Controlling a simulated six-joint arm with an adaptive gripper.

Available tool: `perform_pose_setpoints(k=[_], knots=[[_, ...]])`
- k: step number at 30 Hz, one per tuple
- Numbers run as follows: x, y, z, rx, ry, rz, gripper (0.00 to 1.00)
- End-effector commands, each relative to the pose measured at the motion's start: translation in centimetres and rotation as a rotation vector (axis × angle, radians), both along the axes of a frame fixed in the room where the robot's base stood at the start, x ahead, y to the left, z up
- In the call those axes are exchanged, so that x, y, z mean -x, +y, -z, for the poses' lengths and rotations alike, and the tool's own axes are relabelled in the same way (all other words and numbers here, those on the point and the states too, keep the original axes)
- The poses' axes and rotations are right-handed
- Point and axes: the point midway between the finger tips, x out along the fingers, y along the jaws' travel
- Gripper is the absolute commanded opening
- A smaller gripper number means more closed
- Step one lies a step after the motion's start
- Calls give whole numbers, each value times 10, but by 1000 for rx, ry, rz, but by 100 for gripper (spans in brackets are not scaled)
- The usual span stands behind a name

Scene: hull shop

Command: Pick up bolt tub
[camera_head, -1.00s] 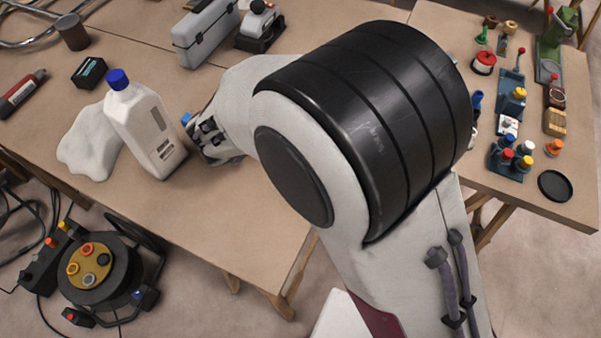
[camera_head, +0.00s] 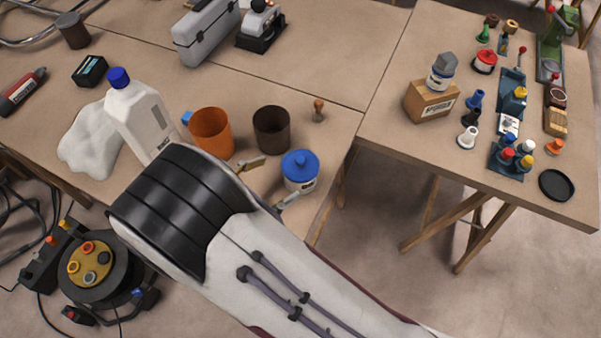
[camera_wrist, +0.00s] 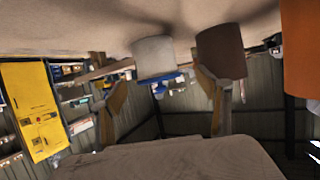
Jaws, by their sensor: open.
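The bolt tub, a small white tub with a blue knobbed lid (camera_head: 300,166), stands upright near the front right corner of the left table in the head view. My gripper (camera_head: 269,182) is open just left of it, with one finger towards its far side and one towards its near side. In the wrist view, which is upside down, the tub (camera_wrist: 154,56) shows between the two spread fingers. I cannot tell whether either finger touches it. The gripper's body is mostly hidden behind my arm in the head view.
An orange cup (camera_head: 211,131) and a dark brown cup (camera_head: 271,128) stand close behind the gripper. A small wooden-handled stamp-like piece (camera_head: 318,110) lies beyond the tub. A white bottle with a blue cap (camera_head: 138,112) stands left. A gap separates the right table (camera_head: 395,145).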

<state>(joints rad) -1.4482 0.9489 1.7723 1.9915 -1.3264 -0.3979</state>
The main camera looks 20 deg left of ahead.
Motion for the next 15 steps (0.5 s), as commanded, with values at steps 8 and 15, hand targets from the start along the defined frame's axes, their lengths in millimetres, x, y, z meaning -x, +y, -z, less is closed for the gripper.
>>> perform_pose_setpoints(k=[8,15], knots=[[0,-1,1,3,0,1,76],[-8,-4,4,4,1,1,76]])
